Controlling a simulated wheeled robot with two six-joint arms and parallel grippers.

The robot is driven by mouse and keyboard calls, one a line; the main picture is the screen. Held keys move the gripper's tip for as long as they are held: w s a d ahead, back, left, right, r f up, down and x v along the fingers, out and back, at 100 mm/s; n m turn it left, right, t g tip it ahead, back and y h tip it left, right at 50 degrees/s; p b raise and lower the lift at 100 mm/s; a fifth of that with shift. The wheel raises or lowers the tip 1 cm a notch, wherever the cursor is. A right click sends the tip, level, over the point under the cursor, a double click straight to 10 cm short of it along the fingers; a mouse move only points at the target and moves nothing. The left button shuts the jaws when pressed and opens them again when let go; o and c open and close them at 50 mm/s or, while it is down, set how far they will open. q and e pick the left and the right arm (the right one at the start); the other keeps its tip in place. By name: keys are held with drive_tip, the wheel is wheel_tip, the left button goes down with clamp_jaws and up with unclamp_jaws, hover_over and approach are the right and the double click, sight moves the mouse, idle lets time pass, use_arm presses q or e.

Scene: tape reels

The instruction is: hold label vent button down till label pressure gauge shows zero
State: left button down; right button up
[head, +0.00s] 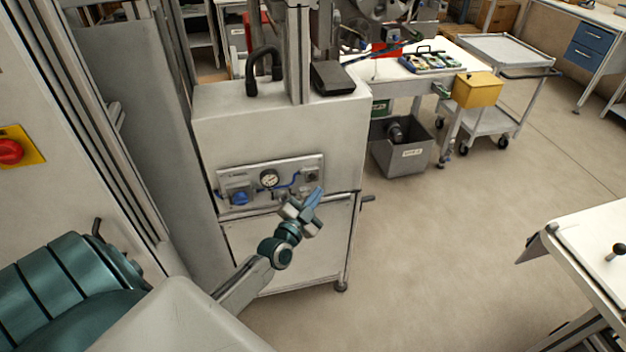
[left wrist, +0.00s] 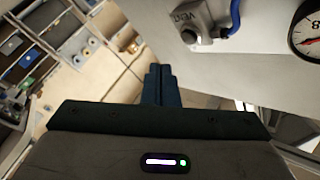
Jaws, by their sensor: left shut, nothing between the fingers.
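The grey label panel (head: 226,181) is on the front of the white cabinet. Its round pressure gauge (head: 269,178) has a white face; the reading is too small to tell. The gauge is cut off at the right edge of the left wrist view (left wrist: 308,36), where a red mark or needle shows. The grey vent block (head: 311,174) is at the panel's right end; its VENT lettering and small button (left wrist: 189,36) show in the left wrist view. My left gripper (head: 318,191) is shut and empty, in front of the panel's lower right, apart from the button. My right gripper is out of view.
A blue knob (head: 240,198) is on the panel's left, and a blue hose runs beside the gauge. A grey bin (head: 402,158), a yellow box (head: 477,90) and a trolley (head: 508,50) stand behind at right.

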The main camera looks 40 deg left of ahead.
sight(313, 177)
use_arm(q)
drive_tip(key=shift+w+a, duration=0.9)
drive_tip(key=shift+a, duration=0.15)
idle(1.4)
drive_tip(key=shift+w+a, duration=0.3)
drive_tip(key=shift+w+a, duration=0.2)
drive_tip(key=shift+a, duration=0.1)
idle(0.6)
idle(2.8)
drive_tip(key=shift+s+d+p, duration=0.45)
drive_tip(key=shift+s+d, duration=0.05)
drive_tip(key=shift+d, duration=0.1)
